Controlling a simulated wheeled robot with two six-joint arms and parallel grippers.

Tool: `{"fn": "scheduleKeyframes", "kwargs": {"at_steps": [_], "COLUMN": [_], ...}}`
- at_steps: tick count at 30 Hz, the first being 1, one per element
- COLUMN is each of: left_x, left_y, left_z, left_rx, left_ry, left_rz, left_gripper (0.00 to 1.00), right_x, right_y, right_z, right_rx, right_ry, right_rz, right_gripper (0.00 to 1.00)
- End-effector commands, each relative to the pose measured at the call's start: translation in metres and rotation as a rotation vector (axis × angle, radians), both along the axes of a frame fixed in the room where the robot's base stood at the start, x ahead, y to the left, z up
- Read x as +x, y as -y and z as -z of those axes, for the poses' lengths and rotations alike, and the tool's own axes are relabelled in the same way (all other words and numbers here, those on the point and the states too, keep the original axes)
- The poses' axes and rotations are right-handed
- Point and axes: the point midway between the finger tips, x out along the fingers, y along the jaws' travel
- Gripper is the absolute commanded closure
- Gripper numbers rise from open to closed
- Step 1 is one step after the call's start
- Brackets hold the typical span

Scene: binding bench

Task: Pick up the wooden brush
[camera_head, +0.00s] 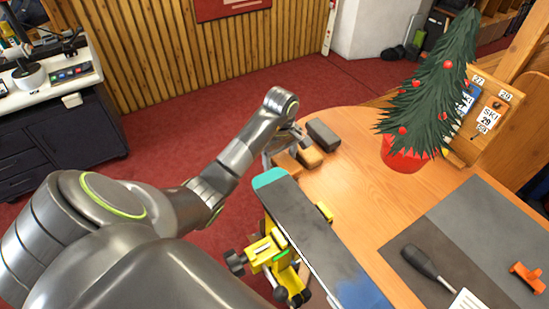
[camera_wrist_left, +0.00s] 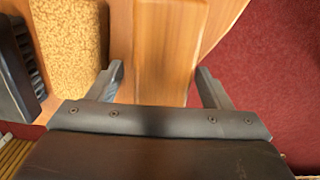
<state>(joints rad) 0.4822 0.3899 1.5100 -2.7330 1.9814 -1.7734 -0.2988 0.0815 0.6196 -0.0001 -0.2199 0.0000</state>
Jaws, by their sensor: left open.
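The wooden brush (camera_head: 287,164), a smooth orange-brown block, lies at the far left edge of the wooden table. My left gripper (camera_head: 282,150) is over it, partly covering it in the head view. In the left wrist view the brush (camera_wrist_left: 170,45) lies between the two open fingers of the left gripper (camera_wrist_left: 160,80). Both fingers stand apart from its sides, with a gap showing at each. Its near end is hidden behind the gripper body. My right gripper is not in view.
A cork-coloured block (camera_head: 310,157) and a dark grey block (camera_head: 323,134) lie just right of the brush. A ski (camera_head: 315,245) is held in yellow clamps (camera_head: 268,250) at the table's front-left edge. A small decorated tree (camera_head: 435,90) stands further right.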

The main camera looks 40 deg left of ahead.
Motion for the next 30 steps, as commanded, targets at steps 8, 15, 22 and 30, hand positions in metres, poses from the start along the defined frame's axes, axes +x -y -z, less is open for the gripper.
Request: {"fn": "scheduleKeyframes", "kwargs": {"at_steps": [8,15,22,30], "left_x": [0.000,0.000,0.000,0.000], "left_y": [0.001,0.000,0.000,0.000], "left_z": [0.000,0.000,0.000,-0.011], "left_rx": [0.000,0.000,0.000,0.000], "left_ry": [0.001,0.000,-0.001,-0.001], "left_rz": [0.001,0.000,0.000,0.001], "left_gripper": [0.36,0.68,0.78,0.78], "right_x": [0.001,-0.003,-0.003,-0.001], "right_y": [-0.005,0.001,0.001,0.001], "right_z": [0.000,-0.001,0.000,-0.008], "right_rx": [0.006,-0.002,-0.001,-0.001], "right_ry": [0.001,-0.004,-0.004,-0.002], "right_rz": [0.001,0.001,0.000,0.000], "right_gripper": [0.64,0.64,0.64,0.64]}}
